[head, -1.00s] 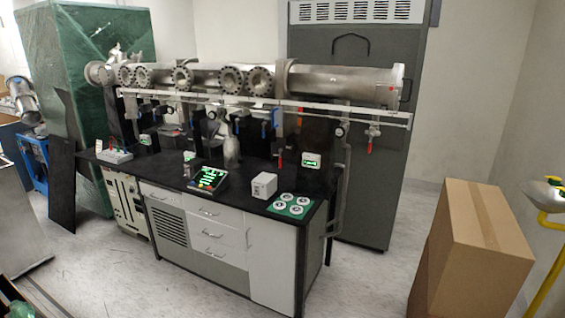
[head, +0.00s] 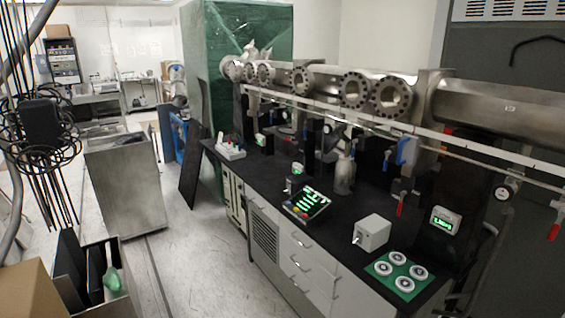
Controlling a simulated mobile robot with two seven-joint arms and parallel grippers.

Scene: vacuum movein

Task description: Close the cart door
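No gripper of mine shows in the head view. A bench-like cart with a black top (head: 335,210) and a steel vacuum tube assembly (head: 345,90) above it stands at the centre right. Its front has a slatted panel (head: 264,245) and white drawers (head: 302,265) with handles. The part of its front toward the near right end is cut off by the bottom edge of the view, so I cannot tell how any door there stands. A grey metal cabinet (head: 125,185) stands apart at the left; no open door shows on it.
A cardboard box (head: 35,290) and an open bin (head: 98,290) with dark panels and a green item stand at the lower left. Hanging cables (head: 42,130) are at the far left. A tall green-wrapped crate (head: 240,60) stands behind. The floor (head: 190,265) between cabinet and cart is clear.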

